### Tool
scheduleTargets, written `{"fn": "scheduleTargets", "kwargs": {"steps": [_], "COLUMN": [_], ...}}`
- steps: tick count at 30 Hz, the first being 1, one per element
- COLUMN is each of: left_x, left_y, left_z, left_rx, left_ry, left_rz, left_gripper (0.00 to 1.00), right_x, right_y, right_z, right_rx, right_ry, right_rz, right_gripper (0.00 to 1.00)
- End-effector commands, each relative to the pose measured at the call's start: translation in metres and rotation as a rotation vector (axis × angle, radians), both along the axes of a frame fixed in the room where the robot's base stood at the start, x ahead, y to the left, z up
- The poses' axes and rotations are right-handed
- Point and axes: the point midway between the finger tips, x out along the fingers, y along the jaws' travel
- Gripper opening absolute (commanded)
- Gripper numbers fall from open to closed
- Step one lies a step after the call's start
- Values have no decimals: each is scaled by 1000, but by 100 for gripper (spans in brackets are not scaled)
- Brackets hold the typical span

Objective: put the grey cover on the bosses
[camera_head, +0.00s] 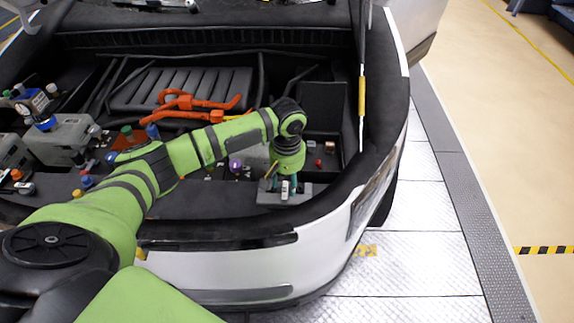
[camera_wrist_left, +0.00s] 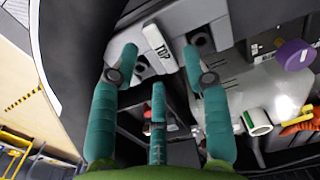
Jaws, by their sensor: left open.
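A grey cover (camera_head: 267,197) is at the front right of the car's engine bay in the head view, low behind the front edge. In the left wrist view the grey cover (camera_wrist_left: 180,18) shows a white label reading TOP and dark round openings. My left gripper (camera_head: 285,186) is over it, fingers pointing down. In the left wrist view its teal fingers (camera_wrist_left: 158,65) are spread open, with the tips close to the cover near the label. I cannot tell whether they touch it. I cannot make out the bosses. My right gripper is not in view.
A purple cap (camera_head: 236,166) is left of the gripper; it also shows in the left wrist view (camera_wrist_left: 293,55). Orange hoses (camera_head: 205,103) cross the bay behind my left arm. Grey units with coloured caps (camera_head: 62,140) stand at left. The car's front rim (camera_head: 220,238) borders the bay.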

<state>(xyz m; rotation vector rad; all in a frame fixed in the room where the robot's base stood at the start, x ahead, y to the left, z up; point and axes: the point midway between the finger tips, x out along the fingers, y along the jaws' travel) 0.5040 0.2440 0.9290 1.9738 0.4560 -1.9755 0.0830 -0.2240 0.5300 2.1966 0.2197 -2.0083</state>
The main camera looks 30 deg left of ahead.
Motion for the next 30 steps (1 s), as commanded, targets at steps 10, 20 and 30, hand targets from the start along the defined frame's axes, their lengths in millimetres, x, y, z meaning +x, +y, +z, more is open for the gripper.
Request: {"fn": "scheduleTargets", "kwargs": {"steps": [10, 20, 30], "left_x": [1, 1, 0], "left_y": [0, -1, -2], "left_z": [72, 96, 94], "left_rx": [-1, 0, -1], "left_ry": [-5, 0, 0], "left_rz": [1, 1, -4], "left_gripper": [47, 47, 47], "right_x": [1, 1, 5], "right_y": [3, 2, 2], "right_z": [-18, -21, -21], "right_rx": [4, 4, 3], "right_ry": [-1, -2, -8], "right_rz": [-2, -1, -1], "right_gripper": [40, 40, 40]}}
